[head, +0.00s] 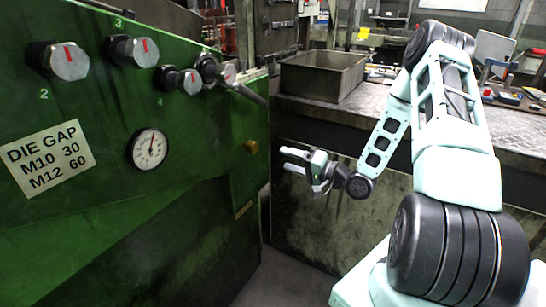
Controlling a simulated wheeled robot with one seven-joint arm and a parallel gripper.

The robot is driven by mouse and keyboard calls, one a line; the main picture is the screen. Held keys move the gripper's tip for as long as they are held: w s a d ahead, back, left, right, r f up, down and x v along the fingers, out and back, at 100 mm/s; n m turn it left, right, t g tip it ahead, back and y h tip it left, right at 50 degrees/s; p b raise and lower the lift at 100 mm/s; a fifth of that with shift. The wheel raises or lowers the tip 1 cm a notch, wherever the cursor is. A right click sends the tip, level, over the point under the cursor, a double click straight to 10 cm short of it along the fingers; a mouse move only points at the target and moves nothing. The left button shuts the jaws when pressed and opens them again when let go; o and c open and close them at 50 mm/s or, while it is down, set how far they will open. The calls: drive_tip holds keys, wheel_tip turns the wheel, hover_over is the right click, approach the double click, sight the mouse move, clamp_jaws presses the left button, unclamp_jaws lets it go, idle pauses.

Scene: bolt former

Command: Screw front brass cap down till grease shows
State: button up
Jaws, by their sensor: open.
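The brass cap (251,147) is a small round brass-coloured knob on the right part of the green machine's (200,130) front, below the lever. No grease can be made out on it at this size. My gripper (284,160) is open and empty, its pale fingers pointing left toward the machine. It is to the right of the brass cap and slightly lower in the picture, apart from it. Nothing hides the cap.
A metal bin (322,76) stands on the workbench (400,125) behind. Open floor (285,285) shows between machine and bench.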

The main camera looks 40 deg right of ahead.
sight(256, 148)
drive_tip(key=shift+v, duration=2.05)
drive_tip(key=w+a+n+b, duration=0.2)
drive_tip(key=w+n+b, duration=0.2)
drive_tip(key=w, duration=0.1)
drive_tip(key=w+a+n+b, duration=0.2)
drive_tip(key=w+n+b, duration=0.2)
drive_tip(key=w, duration=0.2)
drive_tip(key=w+a+n+b, duration=0.2)
drive_tip(key=w+n+b, duration=0.2)
drive_tip(key=w, duration=0.1)
drive_tip(key=shift+w+r, duration=0.1)
drive_tip(key=shift+w, duration=0.2)
drive_tip(key=c, duration=1)
